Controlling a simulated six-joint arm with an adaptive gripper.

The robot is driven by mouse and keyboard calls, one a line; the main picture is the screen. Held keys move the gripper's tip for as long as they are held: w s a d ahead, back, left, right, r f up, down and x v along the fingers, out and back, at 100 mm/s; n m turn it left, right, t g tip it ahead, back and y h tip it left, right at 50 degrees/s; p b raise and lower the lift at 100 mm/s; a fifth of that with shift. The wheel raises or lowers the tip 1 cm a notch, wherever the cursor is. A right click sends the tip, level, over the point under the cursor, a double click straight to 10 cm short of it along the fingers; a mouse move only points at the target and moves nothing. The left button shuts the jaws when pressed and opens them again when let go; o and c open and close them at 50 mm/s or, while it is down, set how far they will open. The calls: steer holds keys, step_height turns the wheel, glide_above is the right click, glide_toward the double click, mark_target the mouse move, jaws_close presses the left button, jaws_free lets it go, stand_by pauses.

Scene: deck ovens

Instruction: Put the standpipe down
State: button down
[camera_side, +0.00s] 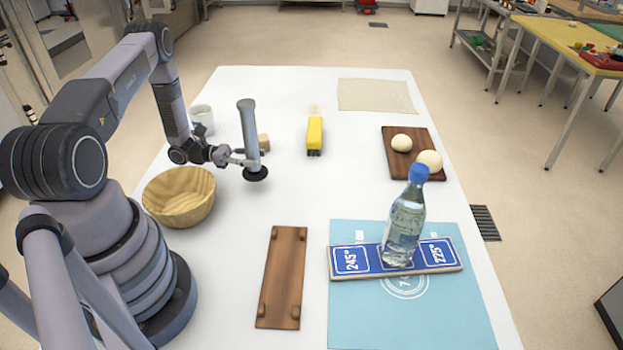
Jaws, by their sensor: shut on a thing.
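The standpipe (249,125) is a grey upright tube with a rounded top and a round black foot (255,174). It stands close to vertical over the left part of the white table. My gripper (244,158) is shut on the lower part of the tube, coming in from the left. I cannot tell whether the black foot touches the table or hangs just above it.
A bottle (405,225) stands on a blue sign board (441,255). A brown plank (283,275) lies in front. The table's middle is clear.

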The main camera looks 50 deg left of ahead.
mark_target(266, 170)
steer(key=shift+w+a+f, duration=0.1)
steer(key=shift+w+f, duration=0.1)
steer(key=shift+f, duration=0.05)
steer(key=shift+w+f, duration=0.2)
steer(key=shift+f, duration=1.55)
steer(key=shift+f, duration=0.15)
steer(key=c, duration=0.7)
jaws_free()
steer(key=shift+s+a, duration=0.1)
steer(key=shift+a, duration=0.05)
steer(key=v, duration=0.7)
steer(key=shift+s+a, duration=0.1)
